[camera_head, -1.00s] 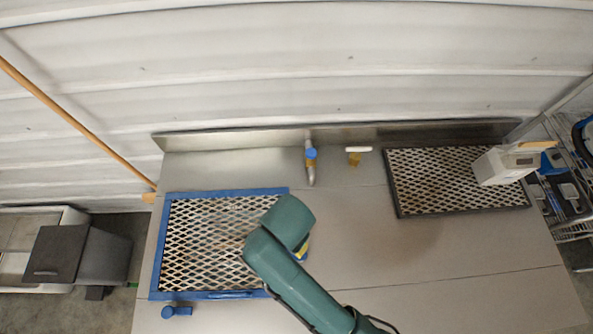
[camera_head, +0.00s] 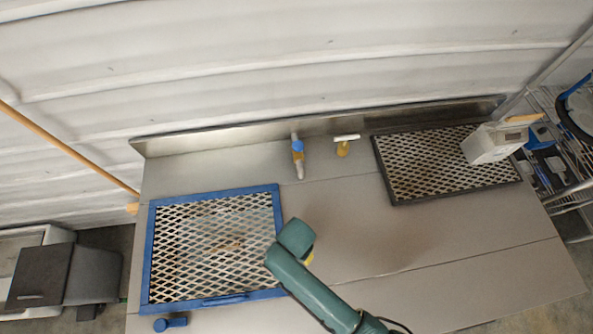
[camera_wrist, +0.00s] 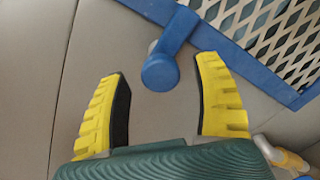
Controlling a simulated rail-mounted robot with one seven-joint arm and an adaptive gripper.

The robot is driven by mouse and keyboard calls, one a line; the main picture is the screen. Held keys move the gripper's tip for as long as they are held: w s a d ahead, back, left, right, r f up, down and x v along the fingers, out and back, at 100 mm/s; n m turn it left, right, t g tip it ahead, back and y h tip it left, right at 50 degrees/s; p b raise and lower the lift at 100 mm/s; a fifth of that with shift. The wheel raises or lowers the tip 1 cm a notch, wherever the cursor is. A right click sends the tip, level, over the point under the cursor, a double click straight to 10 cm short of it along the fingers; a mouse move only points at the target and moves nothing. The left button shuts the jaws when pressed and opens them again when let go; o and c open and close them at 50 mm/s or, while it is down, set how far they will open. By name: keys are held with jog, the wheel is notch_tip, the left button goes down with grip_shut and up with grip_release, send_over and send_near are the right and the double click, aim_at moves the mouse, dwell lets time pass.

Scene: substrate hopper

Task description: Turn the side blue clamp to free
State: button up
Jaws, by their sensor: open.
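The side blue clamp (camera_wrist: 160,72) shows in the wrist view, with a round knob and a short arm that reaches up and right to the edge of the blue-framed grate (camera_wrist: 240,62). My gripper (camera_wrist: 160,75) is open, one yellow finger on each side of the knob, and no contact shows. Another blue clamp (camera_head: 170,323) lies at the grate's front left.
A tap with a blue handle (camera_head: 297,150) and a yellow valve with a white handle (camera_head: 345,142) stand at the back. A dark-framed grate (camera_head: 440,165) with a pale box (camera_head: 490,143) is at the right. The metal table (camera_head: 460,250) is clear at the front right.

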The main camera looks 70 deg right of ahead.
jog(key=shift+f, duration=0.5)
grip_shut()
